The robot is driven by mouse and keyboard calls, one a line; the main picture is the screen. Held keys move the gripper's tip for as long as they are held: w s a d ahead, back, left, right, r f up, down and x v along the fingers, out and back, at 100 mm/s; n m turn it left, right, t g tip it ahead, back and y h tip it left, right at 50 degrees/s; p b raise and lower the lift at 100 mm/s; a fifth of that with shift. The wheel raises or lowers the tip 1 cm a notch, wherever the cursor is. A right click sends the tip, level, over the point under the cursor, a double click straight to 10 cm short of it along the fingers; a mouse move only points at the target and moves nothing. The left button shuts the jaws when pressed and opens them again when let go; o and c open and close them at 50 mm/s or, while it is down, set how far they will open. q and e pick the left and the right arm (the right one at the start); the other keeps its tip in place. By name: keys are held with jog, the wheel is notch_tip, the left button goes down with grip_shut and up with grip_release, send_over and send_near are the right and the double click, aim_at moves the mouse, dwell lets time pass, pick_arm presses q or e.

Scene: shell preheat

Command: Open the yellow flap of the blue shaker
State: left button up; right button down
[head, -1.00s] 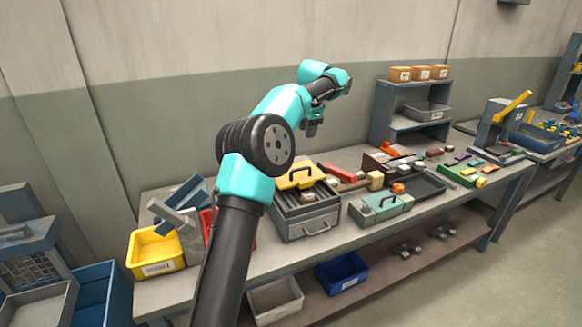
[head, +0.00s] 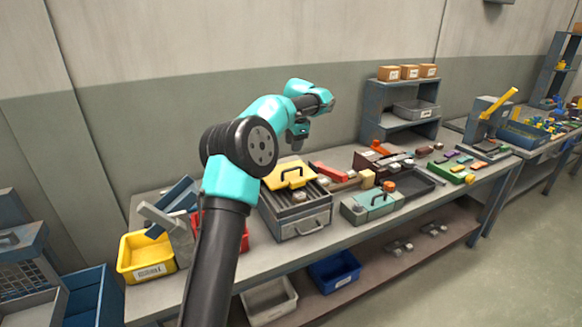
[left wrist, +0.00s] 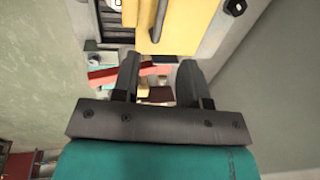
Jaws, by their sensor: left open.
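The shaker (head: 300,222) looks like a grey box with a slotted top and a front handle; it stands mid-bench in the head view. Its yellow flap (head: 285,172), with a black handle, lies over the rear part of the top. In the left wrist view the yellow flap (left wrist: 190,22) fills the top centre, its dark handle bar beside it. My left gripper (head: 298,143) hangs above the flap in the head view, apart from it. In the left wrist view my left gripper (left wrist: 158,66) has its fingers spread and empty. My right gripper is not in view.
A yellow bin (head: 140,245) stands left of the shaker. A pale green case (head: 370,206) stands close on its right. A red-handled tool (head: 328,172) lies behind. A grey shelf (head: 400,130) stands at the back. A narrow bare strip runs along the bench front.

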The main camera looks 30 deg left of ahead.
aim_at(291, 169)
pick_arm(q)
jog(key=f, duration=0.3)
jog(key=a+f, duration=0.1)
jog(key=f, duration=0.3)
jog(key=w+f, duration=0.1)
jog(key=f, duration=0.2)
jog(key=shift+a+f, duration=0.3)
jog(key=shift+a, duration=0.1)
jog(key=shift+c, duration=0.5)
grip_shut()
